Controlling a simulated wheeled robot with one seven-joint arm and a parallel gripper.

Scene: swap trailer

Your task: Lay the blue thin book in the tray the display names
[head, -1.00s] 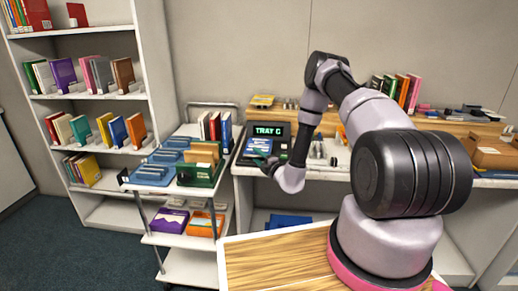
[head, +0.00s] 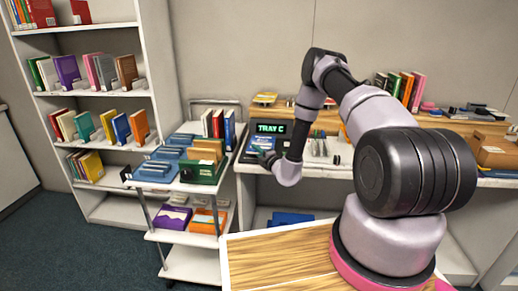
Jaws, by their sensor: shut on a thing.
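My gripper (head: 267,157) is small and dark in the head view, at the end of my bent arm, low in front of the display. It is shut, and a blue thin book (head: 262,144) with pale marks on its face shows right at its fingers. The exact grip is too small to see. The display (head: 270,128) is a dark panel with green letters reading "TRAY C".
A bookshelf (head: 150,100) stands at the left. The desk behind my arm is crowded. Carpet is free at lower left.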

